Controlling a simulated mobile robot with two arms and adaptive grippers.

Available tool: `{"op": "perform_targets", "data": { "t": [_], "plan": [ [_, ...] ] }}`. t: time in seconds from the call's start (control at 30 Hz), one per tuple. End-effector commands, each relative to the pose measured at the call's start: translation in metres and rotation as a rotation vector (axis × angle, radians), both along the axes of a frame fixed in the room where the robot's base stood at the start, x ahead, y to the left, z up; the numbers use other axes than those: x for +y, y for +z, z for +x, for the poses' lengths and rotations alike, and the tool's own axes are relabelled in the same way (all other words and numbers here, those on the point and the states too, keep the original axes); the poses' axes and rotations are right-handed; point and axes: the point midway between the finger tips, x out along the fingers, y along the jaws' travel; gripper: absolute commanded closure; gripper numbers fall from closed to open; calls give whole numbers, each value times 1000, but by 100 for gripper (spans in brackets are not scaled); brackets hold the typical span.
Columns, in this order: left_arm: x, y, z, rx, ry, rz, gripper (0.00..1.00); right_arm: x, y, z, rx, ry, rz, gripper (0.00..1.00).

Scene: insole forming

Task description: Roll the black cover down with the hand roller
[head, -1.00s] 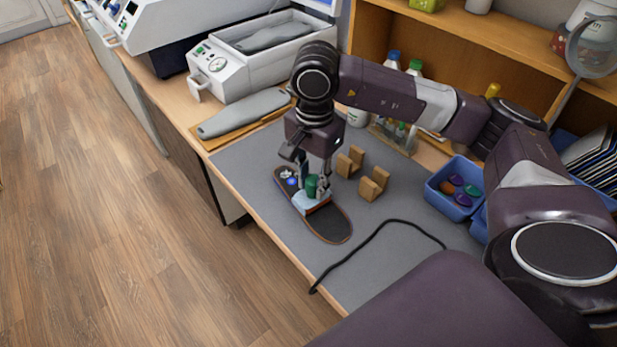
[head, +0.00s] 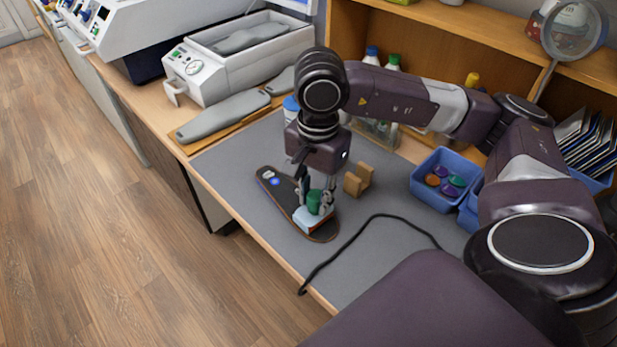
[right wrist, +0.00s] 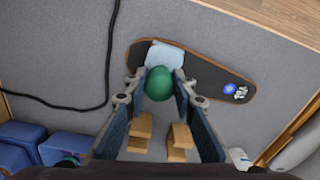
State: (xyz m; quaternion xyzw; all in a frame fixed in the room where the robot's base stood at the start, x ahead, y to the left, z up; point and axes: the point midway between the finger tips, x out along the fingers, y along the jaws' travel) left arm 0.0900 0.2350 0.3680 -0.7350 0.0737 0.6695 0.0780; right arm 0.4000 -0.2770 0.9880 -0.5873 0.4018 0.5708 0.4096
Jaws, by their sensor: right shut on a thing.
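The black cover (head: 270,187) lies on the grey mat as a long, insole-shaped piece with a brown edge. A blue round mark and white print are at its far end. It also shows in the right wrist view (right wrist: 212,76). The hand roller has a green knob (head: 314,202) and a pale blue base (head: 312,220), and stands on the cover near its near, rounded end. My right gripper (head: 315,197) points down and is shut on the green knob, which sits between its fingers in the right wrist view (right wrist: 159,84). The fingers partly hide the roller. My left gripper is not in view.
Wooden blocks (head: 357,180) stand right of the cover. A black cable (head: 345,244) curves over the mat at the near side. Blue bins (head: 440,184) with coloured pieces are to the right. Grey insoles (head: 225,115) lie on a board at the far left. The bench edge is on the left.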

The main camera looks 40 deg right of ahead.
Motion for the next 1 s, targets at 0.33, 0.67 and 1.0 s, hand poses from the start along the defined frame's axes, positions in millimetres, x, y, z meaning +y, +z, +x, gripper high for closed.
{"op": "perform_targets", "data": {
  "t": [0.33, 0.67, 1.0],
  "plan": [
    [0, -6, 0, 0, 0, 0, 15, -1, -1, -12, 1, 0, 1, 99],
    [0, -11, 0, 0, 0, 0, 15, 1, 0, 9, -1, 0, 0, 99],
    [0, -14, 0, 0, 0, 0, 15, 3, 1, 27, 1, 1, 0, 99]
  ]
}}
